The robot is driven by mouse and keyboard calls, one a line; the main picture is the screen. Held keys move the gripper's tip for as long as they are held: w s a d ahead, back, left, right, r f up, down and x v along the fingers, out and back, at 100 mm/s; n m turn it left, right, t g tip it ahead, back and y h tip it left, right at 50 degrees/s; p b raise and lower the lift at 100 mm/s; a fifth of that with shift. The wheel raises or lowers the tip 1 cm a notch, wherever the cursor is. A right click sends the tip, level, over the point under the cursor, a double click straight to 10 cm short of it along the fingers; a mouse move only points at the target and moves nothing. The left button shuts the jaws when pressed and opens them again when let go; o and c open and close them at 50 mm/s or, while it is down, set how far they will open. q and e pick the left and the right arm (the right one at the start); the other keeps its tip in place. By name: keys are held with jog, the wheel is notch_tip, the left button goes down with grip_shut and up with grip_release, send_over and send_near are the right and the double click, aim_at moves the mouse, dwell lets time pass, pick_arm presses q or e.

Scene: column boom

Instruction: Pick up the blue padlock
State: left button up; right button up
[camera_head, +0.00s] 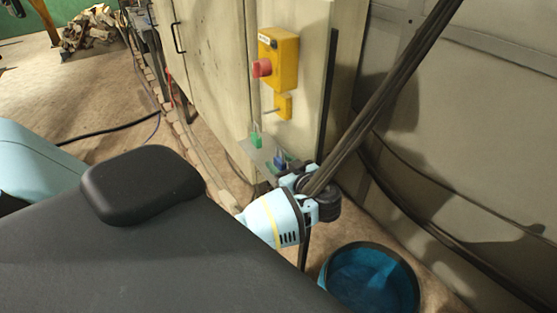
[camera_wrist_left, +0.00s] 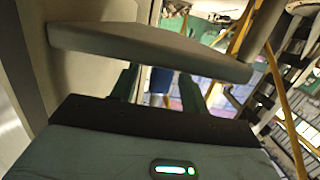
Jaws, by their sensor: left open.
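The blue padlock (camera_head: 280,162) stands on a small grey shelf (camera_head: 262,153) on the side of the beige cabinet, its shackle upward. A green padlock (camera_head: 257,141) stands beside it, farther back. My left gripper (camera_head: 291,180) is close to the blue padlock, its fingers partly hidden by the wrist. In the left wrist view, the left gripper (camera_wrist_left: 157,90) is open, with a dark green finger on each side of the blue padlock (camera_wrist_left: 160,78). The shelf edge crosses just above. Whether a finger touches the padlock cannot be told. My right gripper is not in view.
A yellow box with a red button (camera_head: 263,68) is on the cabinet (camera_head: 220,60) above the shelf. A thick dark pole (camera_head: 385,95) slants close to my left wrist. A blue bucket (camera_head: 370,280) stands on the floor below. A black cable lies at left.

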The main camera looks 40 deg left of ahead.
pick_arm(q)
jog(key=shift+x, duration=1.4)
jog(key=shift+c, duration=0.3)
grip_shut()
